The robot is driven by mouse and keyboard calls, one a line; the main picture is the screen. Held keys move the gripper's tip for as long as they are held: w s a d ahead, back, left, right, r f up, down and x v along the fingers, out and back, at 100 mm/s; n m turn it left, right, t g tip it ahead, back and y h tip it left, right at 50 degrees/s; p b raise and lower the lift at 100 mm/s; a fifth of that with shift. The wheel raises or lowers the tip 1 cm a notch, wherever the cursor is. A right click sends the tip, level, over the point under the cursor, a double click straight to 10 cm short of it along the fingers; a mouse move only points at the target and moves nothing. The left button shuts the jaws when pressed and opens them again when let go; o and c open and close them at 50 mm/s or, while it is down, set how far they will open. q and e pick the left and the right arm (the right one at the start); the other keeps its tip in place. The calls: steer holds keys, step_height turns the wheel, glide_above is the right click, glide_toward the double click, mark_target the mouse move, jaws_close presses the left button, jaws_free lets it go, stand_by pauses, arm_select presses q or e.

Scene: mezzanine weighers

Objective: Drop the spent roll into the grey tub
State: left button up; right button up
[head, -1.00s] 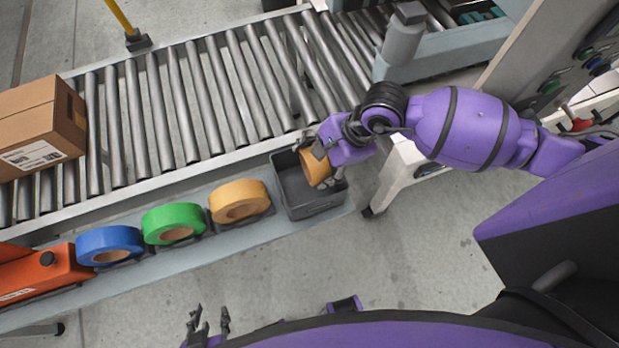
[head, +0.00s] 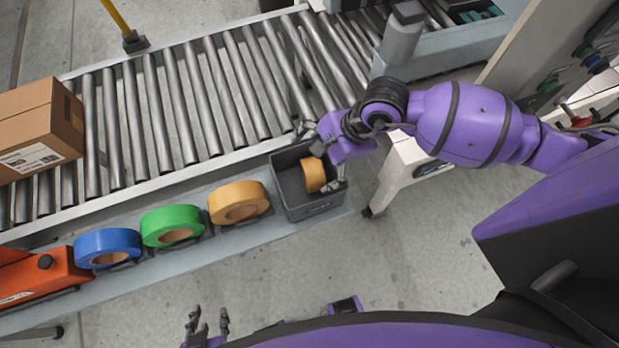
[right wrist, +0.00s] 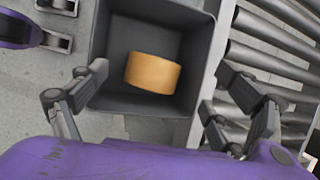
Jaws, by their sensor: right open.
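The spent roll (head: 314,175) is a tan-orange ring of tape lying inside the grey tub (head: 296,207), toward its right side. In the right wrist view the roll (right wrist: 152,73) rests in the tub (right wrist: 196,60), apart from the fingers. My right gripper (head: 325,168) is above the tub, open and empty; in the right wrist view its fingers (right wrist: 165,95) are spread wide to either side. My left gripper (head: 206,325) is at the bottom of the head view, away from the tub, its fingers apart with nothing between them.
An orange roll (head: 238,202), a green roll (head: 172,226) and a blue roll (head: 107,248) sit along the shelf left of the tub. An orange tape dispenser (head: 40,280) is at the far left. A roller conveyor (head: 205,105) runs behind, with a cardboard box (head: 38,125) on it.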

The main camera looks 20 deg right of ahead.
step_height(320, 180, up, 9)
stand_by(0.3)
steer(key=shift+a+f, duration=0.1)
